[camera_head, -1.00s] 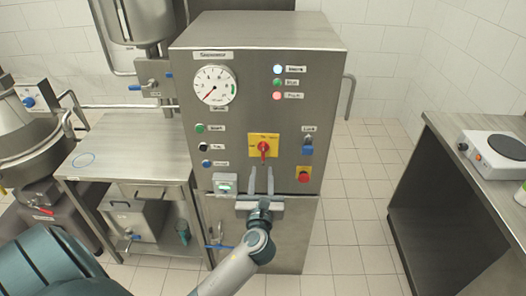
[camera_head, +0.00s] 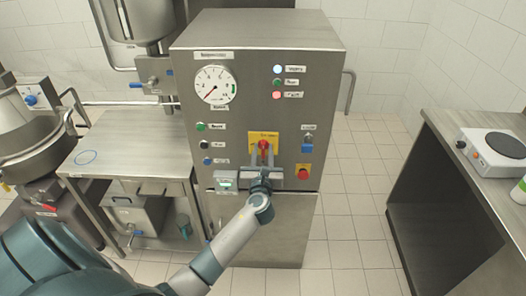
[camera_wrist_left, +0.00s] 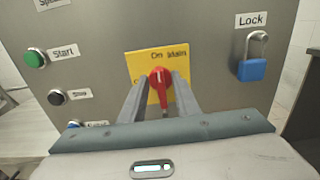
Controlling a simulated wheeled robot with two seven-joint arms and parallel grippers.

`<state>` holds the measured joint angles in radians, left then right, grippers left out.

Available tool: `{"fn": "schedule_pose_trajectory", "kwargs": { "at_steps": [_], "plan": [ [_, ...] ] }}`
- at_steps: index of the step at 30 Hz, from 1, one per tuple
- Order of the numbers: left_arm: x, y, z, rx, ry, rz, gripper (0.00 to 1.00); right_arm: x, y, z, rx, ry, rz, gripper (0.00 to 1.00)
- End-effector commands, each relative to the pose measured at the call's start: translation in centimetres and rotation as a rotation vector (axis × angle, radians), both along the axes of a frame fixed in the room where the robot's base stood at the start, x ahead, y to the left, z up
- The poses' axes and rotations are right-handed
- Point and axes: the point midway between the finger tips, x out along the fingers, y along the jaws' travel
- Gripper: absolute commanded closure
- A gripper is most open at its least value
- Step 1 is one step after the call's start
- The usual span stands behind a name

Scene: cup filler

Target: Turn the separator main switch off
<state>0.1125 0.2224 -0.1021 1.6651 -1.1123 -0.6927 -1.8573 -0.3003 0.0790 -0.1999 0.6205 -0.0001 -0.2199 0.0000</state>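The main switch is a red rotary handle (camera_head: 263,146) on a yellow plate (camera_head: 252,137) on the front of the steel separator cabinet (camera_head: 290,80). In the left wrist view the red handle (camera_wrist_left: 160,80) has a lever pointing down, and the yellow plate (camera_wrist_left: 136,62) is labelled "On Main". My left gripper (camera_head: 262,152) is at the switch, its fingers on either side of the handle. In the left wrist view the left gripper's fingers (camera_wrist_left: 160,92) are apart with the lever between them. I cannot tell whether they touch it. My right gripper is out of view.
A blue padlock (camera_wrist_left: 251,70) hangs under the "Lock" label, right of the switch. Start (camera_wrist_left: 35,59) and Stop (camera_wrist_left: 54,93) buttons are to the left. A steel table (camera_head: 450,130) stands at right.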

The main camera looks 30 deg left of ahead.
Motion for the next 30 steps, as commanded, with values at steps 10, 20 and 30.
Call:
{"fn": "schedule_pose_trajectory", "kwargs": {
  "at_steps": [10,20,30],
  "plan": [
    [0.0,0.0,0.0,0.000,0.000,0.000,1.00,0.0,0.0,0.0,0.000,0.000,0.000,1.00],
    [0.0,0.0,-0.1,-0.038,-0.023,0.000,1.00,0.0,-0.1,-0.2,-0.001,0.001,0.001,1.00],
    [-0.1,0.0,-0.1,-0.203,-0.124,-0.001,1.00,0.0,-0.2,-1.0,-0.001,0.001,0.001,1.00]
  ]
}}
